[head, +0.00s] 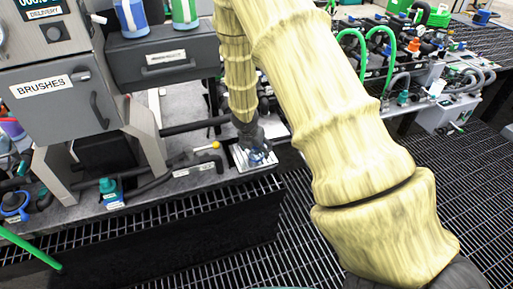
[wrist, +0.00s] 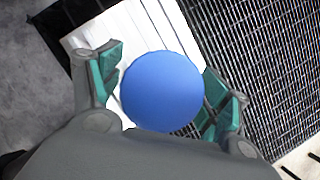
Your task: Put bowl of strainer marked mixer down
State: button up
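The strainer bowl is a smooth, rounded blue piece (wrist: 162,91) in the wrist view. It sits between the two teal-padded fingers of my gripper (wrist: 163,84), with a fingertip against its edge on each side. In the head view my gripper (head: 250,137) points down over a pale plate (head: 240,161) at the corner of the bench. A small bluish bowl (head: 258,157) shows just under the fingers there. I cannot tell whether it touches the plate. No mixer mark can be read on it.
A grey cabinet labelled BRUSHES (head: 57,97) and a grey drawer box (head: 165,60) stand left of my gripper. Pipes and a teal valve (head: 110,190) run along the bench. Black grating (head: 250,265) lies below. Hoses and fittings crowd the back right.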

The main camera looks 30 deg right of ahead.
jog(key=shift+a+r+p, duration=0.1)
jog(key=shift+r+p, duration=0.2)
jog(key=shift+r, duration=0.2)
jog(key=p+v, duration=0.2)
jog(key=v, duration=0.8)
jog(key=s+a+f+m+g+y, duration=0.3)
jog(key=s+a+f+m+y, duration=0.2)
jog(key=s+a+f+m, duration=1.05)
jog(key=s+f+m, duration=0.4)
jog(key=s, duration=0.6)
jog(key=s+a+f+m+h, duration=0.1)
jog(key=s+f+m, duration=0.4)
jog(key=s, duration=0.7)
jog(key=shift+a+f+t, duration=0.2)
jog(key=shift+f+t, duration=0.1)
jog(key=shift+f, duration=0.15)
jog(key=shift+d, duration=0.1)
